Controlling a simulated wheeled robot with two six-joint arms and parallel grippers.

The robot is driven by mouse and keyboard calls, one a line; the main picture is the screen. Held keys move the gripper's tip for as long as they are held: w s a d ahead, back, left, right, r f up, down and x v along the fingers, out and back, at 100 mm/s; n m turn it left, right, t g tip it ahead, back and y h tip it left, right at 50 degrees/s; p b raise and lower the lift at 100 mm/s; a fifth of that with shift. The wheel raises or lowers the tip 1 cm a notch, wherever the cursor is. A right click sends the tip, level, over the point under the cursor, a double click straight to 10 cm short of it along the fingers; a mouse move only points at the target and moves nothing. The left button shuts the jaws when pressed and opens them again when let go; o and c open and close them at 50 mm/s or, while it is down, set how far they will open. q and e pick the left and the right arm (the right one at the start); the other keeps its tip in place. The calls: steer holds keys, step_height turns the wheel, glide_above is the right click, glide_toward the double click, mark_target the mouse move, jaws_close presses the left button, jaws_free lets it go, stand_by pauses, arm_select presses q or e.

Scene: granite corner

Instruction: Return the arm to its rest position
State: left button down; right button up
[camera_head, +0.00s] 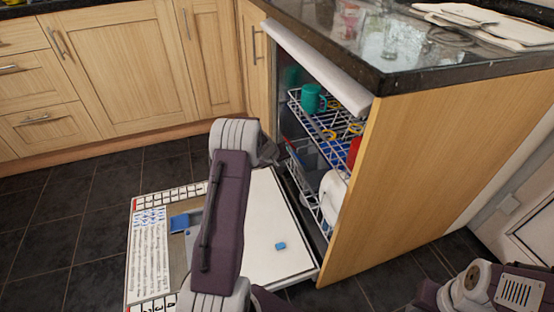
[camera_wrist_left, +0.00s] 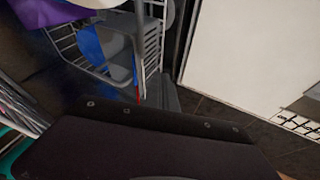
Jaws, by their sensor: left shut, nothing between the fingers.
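My left arm (camera_head: 222,215) rises from the bottom of the head view, bent in front of the open dishwasher. Its purple-grey link covers part of the lowered door. My left gripper (camera_wrist_left: 170,92) is shut and empty; in the left wrist view its dark body fills the lower part, facing a wire rack with grey and blue items. In the head view its fingertips are not clear behind the arm. Part of my right arm (camera_head: 480,288) shows at the lower right; its gripper is out of view.
A teal mug (camera_head: 312,98) stands in the upper rack (camera_head: 318,122). A granite counter (camera_head: 400,62) overhangs at right. Wooden cabinets (camera_head: 125,70) line the back left. Dark floor at left is clear.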

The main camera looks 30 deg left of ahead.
arm_select(q)
steer(key=shift+v, duration=1.55)
